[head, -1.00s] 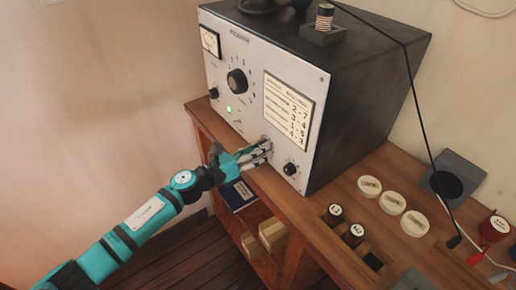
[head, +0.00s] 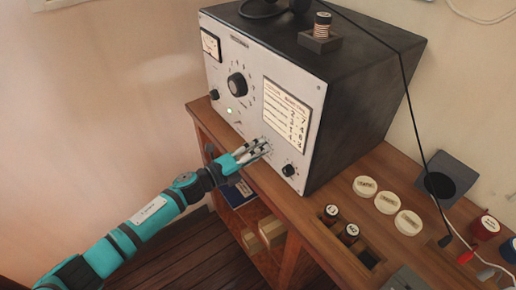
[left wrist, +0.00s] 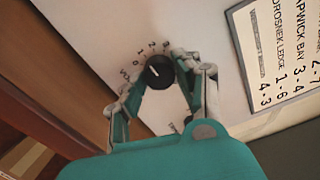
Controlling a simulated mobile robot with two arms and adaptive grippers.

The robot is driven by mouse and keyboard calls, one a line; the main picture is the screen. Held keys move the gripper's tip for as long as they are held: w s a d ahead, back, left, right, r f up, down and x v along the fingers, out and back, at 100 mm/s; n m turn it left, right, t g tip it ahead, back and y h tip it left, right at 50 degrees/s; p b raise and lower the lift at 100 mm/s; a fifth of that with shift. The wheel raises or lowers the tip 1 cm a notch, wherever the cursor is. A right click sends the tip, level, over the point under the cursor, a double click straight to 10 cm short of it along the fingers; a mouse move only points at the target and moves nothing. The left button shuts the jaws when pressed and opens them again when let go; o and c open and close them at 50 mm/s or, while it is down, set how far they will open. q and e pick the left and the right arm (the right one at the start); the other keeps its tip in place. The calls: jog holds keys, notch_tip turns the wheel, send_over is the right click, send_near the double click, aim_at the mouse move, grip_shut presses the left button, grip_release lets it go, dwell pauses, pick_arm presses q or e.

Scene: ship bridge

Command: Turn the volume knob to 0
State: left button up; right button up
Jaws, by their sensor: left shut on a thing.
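The grey-fronted radio set (head: 225,128) stands on the wooden desk. My left gripper (head: 264,148) is at the lower part of its front panel, its fingers against the panel in the head view. In the left wrist view, the black volume knob (left wrist: 158,73) lies between the two fingers (left wrist: 150,88), which are shut on it. A printed scale with low numbers and a "VOL" label runs around it. Its white pointer slants up and left, toward the low numbers; whether it meets 0 or 1 is hard to tell. In the head view the fingers hide this knob. My right gripper is out of view.
A large dial (head: 237,85) and a small knob (head: 289,170) sit on the same panel, beside a printed card (head: 284,112). Several round white pieces (head: 387,203) and dark spools lie on the desk to the right. A shelf with boxes is below.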

pick_arm(q)
jog(key=n+p, duration=0.1)
jog(key=n, duration=0.3)
jog(key=shift+r+n, duration=0.1)
jog(key=shift+n, duration=0.2)
jog(key=shift+n+p, duration=0.8)
jog(key=shift+n, duration=1.1)
jog(key=o, duration=1.1)
jog(key=shift+o, duration=0.2)
jog(key=shift+a, duration=0.1)
jog(key=v, duration=1.2)
jog(key=shift+w, duration=0.1)
